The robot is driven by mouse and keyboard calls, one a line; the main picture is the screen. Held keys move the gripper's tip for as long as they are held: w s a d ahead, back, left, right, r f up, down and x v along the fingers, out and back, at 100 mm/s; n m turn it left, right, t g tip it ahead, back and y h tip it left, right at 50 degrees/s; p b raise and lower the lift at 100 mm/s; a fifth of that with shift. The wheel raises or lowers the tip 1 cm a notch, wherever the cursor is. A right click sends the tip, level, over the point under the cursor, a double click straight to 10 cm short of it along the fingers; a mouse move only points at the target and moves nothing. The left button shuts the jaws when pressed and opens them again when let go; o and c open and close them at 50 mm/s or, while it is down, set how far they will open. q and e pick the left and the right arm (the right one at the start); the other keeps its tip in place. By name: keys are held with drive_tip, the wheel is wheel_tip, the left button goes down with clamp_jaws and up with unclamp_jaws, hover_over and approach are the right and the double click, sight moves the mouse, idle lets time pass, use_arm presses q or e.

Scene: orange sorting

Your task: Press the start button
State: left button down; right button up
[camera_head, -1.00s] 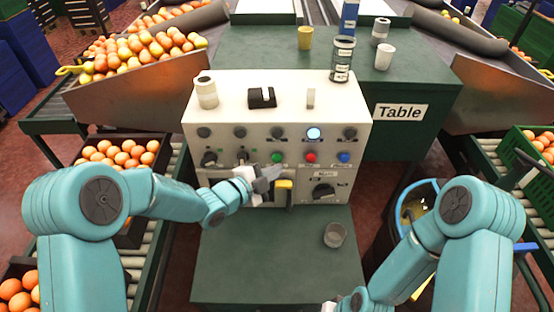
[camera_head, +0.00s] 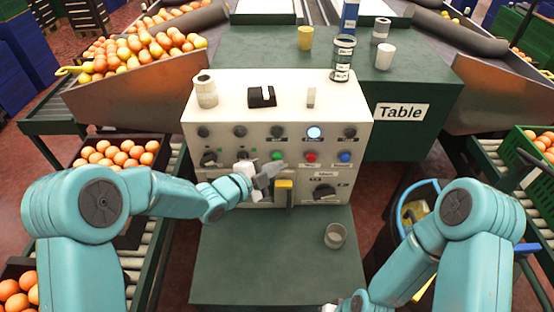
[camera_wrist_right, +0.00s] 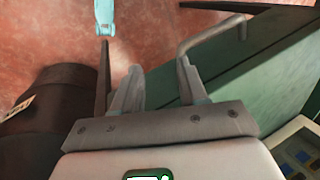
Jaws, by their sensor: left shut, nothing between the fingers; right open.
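The control panel (camera_head: 225,175) is a cream box with a row of dark knobs and one lit white-blue lamp (camera_head: 314,133) above a row of coloured buttons. A green button (camera_head: 277,155) sits beside a red button (camera_head: 310,156) and a blue button (camera_head: 345,156). Their labels are too small to read. My left gripper (camera_head: 272,171) is shut and empty in front of the panel, just below the green button; I cannot tell whether it touches anything. My right gripper (camera_wrist_right: 158,82) is open and empty in the right wrist view, low beside the green table.
A cup (camera_head: 335,235) stands on the lower green shelf (camera_head: 270,265). Cups and a jar (camera_head: 343,58) stand behind.

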use_arm(q)
drive_tip(key=shift+w, duration=0.4)
idle(0.6)
drive_tip(key=shift+s+b, duration=0.9)
drive_tip(key=shift+s, duration=0.05)
drive_tip(key=s+b, duration=0.3)
drive_tip(key=s, duration=0.2)
idle(0.5)
